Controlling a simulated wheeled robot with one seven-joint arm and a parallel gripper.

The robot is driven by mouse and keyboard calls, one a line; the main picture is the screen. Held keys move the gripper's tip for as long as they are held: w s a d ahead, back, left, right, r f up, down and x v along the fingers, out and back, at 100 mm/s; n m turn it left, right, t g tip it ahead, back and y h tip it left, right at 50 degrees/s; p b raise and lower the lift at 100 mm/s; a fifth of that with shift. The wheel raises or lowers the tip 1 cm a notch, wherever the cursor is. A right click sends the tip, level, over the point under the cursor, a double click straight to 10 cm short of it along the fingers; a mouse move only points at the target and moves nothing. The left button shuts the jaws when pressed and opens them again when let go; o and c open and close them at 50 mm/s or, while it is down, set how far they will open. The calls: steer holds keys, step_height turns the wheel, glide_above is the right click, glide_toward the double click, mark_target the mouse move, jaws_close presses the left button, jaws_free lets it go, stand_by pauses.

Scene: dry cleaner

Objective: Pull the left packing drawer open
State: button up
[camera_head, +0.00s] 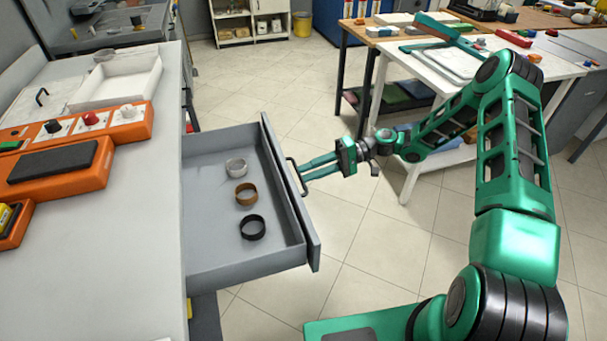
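The grey packing drawer (210,150) stands pulled out from the counter on the left, with its inside in view. A dark bar handle (296,176) is on the drawer's front. My gripper (303,171) comes in from the right with its two green fingers at the handle. The fingers look close together around the bar, but the contact is too small to see clearly.
The counter (150,250) carries an orange tool rack (75,130), a black pad (52,161) and a white tray (120,80). A white worktable (440,85) stands behind my arm at the right. Tiled floor (360,220) lies clear in front of the drawer.

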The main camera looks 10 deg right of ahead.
steer(key=v, duration=0.9)
steer(key=shift+s, duration=0.1)
